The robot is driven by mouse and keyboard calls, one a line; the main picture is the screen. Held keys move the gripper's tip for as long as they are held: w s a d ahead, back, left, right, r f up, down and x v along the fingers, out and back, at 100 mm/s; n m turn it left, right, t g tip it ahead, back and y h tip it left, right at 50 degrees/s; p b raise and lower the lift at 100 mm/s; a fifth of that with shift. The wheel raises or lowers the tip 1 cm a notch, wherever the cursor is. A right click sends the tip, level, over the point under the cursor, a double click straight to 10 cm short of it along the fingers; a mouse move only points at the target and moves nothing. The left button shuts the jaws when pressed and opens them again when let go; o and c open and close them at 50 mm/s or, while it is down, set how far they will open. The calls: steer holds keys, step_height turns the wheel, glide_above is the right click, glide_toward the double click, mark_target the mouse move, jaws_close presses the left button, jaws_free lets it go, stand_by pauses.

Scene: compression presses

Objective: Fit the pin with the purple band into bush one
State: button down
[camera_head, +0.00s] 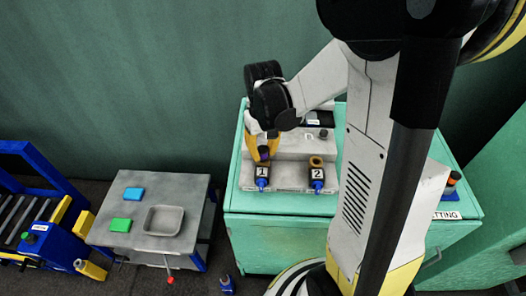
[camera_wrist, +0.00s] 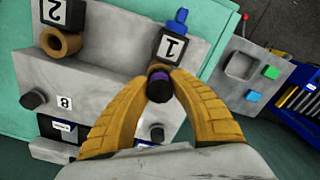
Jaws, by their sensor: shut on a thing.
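My gripper (camera_head: 262,146) is shut on the dark pin with the purple band (camera_wrist: 158,84). The pin also shows in the head view (camera_head: 264,153), just above and behind the block labelled 1 (camera_head: 262,172). In the wrist view, the yellow fingers (camera_wrist: 158,88) close around the pin right beside block 1 (camera_wrist: 171,46). Bush one is mostly hidden by the pin and fingers. I cannot tell whether the pin touches it or is inside it. Bush two, a brown ring (camera_wrist: 60,44), sits open by the block labelled 2 (camera_wrist: 62,13).
The grey stepped fixture (camera_head: 290,182) stands on a green cabinet (camera_head: 280,205). It carries dark round knobs (camera_wrist: 34,98). A grey side table (camera_head: 135,238) with a tray (camera_head: 164,221) and blue and green blocks stands left. A blue roller conveyor (camera_head: 25,215) stands further left.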

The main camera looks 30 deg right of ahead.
mark_target(263, 149)
steer(key=shift+f, duration=0.3)
steer(key=c, duration=1.1)
jaws_free()
steer(key=shift+c, duration=0.2)
step_height(263, 149, up, 12)
steer(key=shift+r, duration=0.1)
steer(key=s+a+r+t, duration=0.2)
steer(key=s+a+t, duration=0.5)
steer(key=s+a, duration=0.2)
steer(key=shift+n, duration=0.4)
